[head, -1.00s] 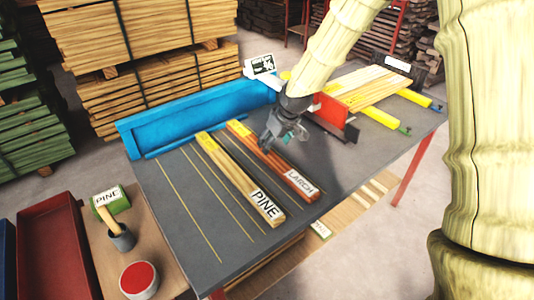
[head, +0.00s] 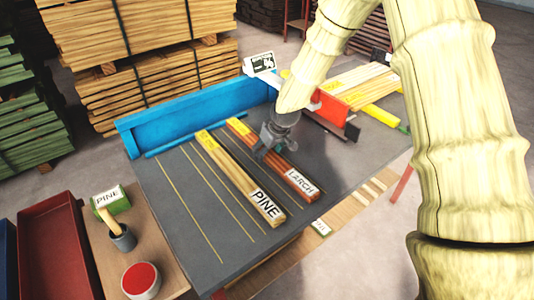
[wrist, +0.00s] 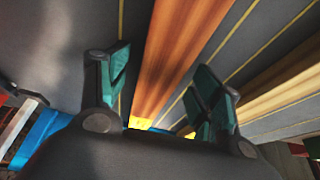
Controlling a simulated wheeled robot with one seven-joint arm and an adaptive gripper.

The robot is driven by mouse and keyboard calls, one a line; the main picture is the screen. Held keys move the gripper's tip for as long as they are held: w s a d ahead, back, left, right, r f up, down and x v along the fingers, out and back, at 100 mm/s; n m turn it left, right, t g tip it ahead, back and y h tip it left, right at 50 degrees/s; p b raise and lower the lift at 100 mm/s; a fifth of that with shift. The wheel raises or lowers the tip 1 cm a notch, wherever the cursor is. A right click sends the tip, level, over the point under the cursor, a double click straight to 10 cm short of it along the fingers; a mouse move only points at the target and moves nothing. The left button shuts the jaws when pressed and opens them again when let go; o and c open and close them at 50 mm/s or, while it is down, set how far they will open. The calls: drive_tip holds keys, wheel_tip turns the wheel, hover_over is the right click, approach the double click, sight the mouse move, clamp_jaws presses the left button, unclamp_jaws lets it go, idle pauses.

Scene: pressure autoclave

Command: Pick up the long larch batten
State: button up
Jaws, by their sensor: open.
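The long larch batten (head: 272,161) is reddish brown, with a yellow end and a white LARCH label. It lies flat on the grey table (head: 185,220), to the right of the paler pine batten (head: 236,177). My gripper (head: 262,154) is over the larch batten, nearer its yellow end, and covers part of it. In the wrist view the larch batten (wrist: 176,65) runs between my two open teal-padded fingers (wrist: 160,98), with a gap on each side. I cannot tell how far above it the fingertips are.
A blue trough (head: 200,110) stands along the table's back edge. An orange-red block (head: 326,108) and a stack of pale battens (head: 358,87) are to the right.

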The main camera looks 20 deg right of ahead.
drive_tip(key=shift+w+f, duration=0.1)
drive_tip(key=c, duration=1.4)
drive_tip(key=shift+c, duration=0.2)
